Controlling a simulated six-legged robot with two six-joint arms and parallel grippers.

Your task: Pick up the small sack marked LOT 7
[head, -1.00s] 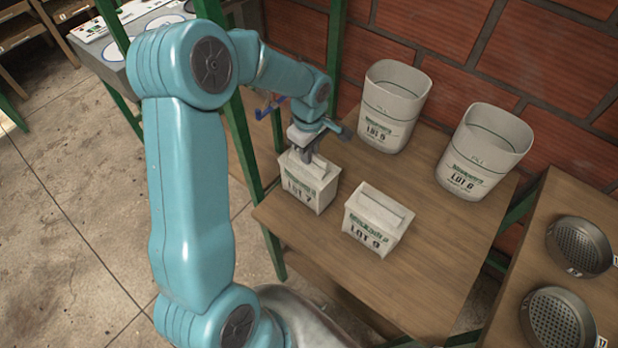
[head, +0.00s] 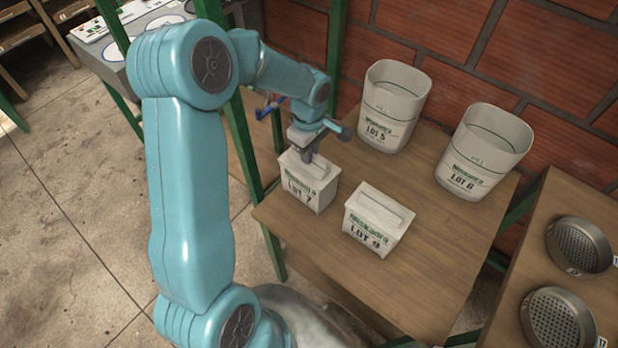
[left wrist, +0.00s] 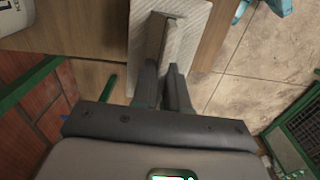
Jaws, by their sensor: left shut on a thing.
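The small white sack marked LOT 7 (head: 310,187) stands upright at the left edge of the wooden table in the head view. My left gripper (head: 305,152) is directly above it, with its fingers at the sack's top ridge. In the left wrist view the left gripper (left wrist: 163,75) is shut on the ridge of the LOT 7 sack (left wrist: 190,40), one finger on each side. The sack's base looks to be at the table top; I cannot tell any gap. My right gripper is not in view.
A sack marked LOT 9 (head: 376,220) stands close to the right on the wooden table (head: 440,265). Open sacks LOT 5 (head: 393,108) and LOT 6 (head: 484,150) stand behind, near the brick wall (head: 470,40). Two round sieves (head: 558,318) lie at the right. A green post (head: 245,160) stands left of the table.

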